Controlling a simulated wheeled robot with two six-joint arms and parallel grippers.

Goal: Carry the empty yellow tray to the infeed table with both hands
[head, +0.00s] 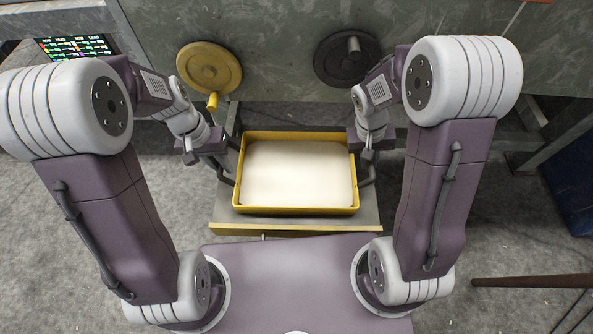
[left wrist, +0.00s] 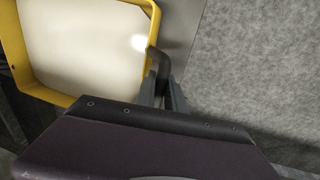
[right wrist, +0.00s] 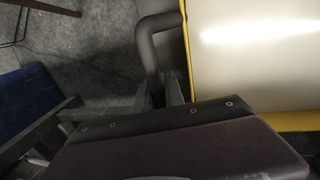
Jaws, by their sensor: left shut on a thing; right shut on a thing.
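The yellow tray (head: 297,210) is in the middle of the head view, with a plain pale surface inside and no loose things in it. Its rim also shows in the left wrist view (left wrist: 150,22) and the right wrist view (right wrist: 297,121). My left gripper (head: 227,174) is shut on the dark bar handle (left wrist: 158,68) at the tray's left side. My right gripper (head: 367,172) is shut on the matching handle (right wrist: 148,42) at its right side. The fingertips are partly hidden. I cannot tell which table is the infeed table.
A grey platform with a yellow front edge (head: 290,229) lies under the tray; I cannot tell whether they touch. Behind stands a grey machine wall with a yellow handwheel (head: 209,67) and a black handwheel (head: 342,62). A screen (head: 76,47) is at upper left. A brown bar (head: 530,281) is at right.

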